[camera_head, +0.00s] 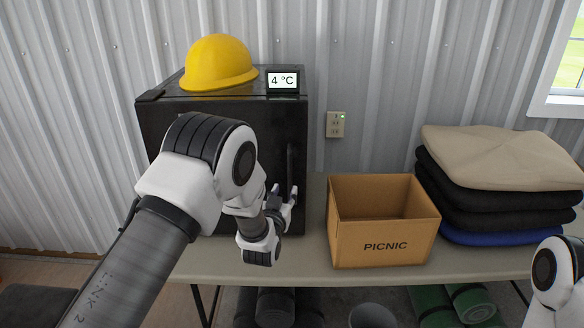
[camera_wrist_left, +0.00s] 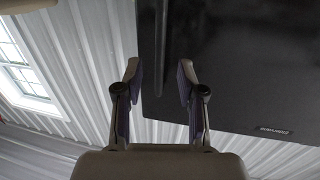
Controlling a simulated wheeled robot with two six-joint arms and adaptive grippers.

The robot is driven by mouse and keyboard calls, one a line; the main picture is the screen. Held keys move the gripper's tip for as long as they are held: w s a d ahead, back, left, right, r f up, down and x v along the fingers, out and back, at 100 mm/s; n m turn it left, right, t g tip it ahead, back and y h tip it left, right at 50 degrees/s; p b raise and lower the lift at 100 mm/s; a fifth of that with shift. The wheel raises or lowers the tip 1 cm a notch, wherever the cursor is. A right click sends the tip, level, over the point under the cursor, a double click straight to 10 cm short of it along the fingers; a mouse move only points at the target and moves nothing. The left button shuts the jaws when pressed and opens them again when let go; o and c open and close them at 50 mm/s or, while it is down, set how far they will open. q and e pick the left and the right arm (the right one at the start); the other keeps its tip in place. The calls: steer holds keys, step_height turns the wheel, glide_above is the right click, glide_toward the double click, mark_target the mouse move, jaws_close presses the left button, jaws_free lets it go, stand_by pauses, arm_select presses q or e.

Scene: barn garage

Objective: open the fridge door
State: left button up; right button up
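The black fridge (camera_head: 225,112) stands on the table at the left, and its door looks shut. The door's dark vertical handle (camera_head: 291,165) is near the right edge of its front. My left gripper (camera_head: 284,194) is at the lower part of this handle; my left arm hides much of the door. In the left wrist view the fingers of my left gripper (camera_wrist_left: 159,70) are spread apart, and the handle bar (camera_wrist_left: 161,45) shows in the gap between them, with space on both sides. Whether they touch it is not clear. My right gripper is out of view; only part of my right arm shows.
A yellow hard hat (camera_head: 218,63) and a 4 °C display (camera_head: 283,80) sit on the fridge. An open PICNIC box (camera_head: 385,245) stands on the table (camera_head: 300,268) to the right of the fridge. Folded blankets (camera_head: 500,185) are stacked farther right. A wall outlet (camera_head: 336,124) is behind.

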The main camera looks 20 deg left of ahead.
mark_target(289, 175)
arm_select(q)
steer(key=shift+w+r, duration=0.45)
steer(key=shift+r, duration=0.4)
steer(key=shift+w+r, duration=0.2)
steer(key=shift+r, duration=0.05)
steer(key=w, duration=0.2)
steer(key=w+p, duration=0.1)
steer(key=w, duration=0.3)
steer(key=shift+w+a+f+p, duration=0.2)
steer(key=shift+a+f+p, duration=0.1)
steer(key=shift+a+p, duration=0.1)
steer(key=shift+s+d+r, duration=0.1)
steer(key=shift+s+r, duration=0.05)
steer(key=shift+s, duration=0.05)
jaws_close()
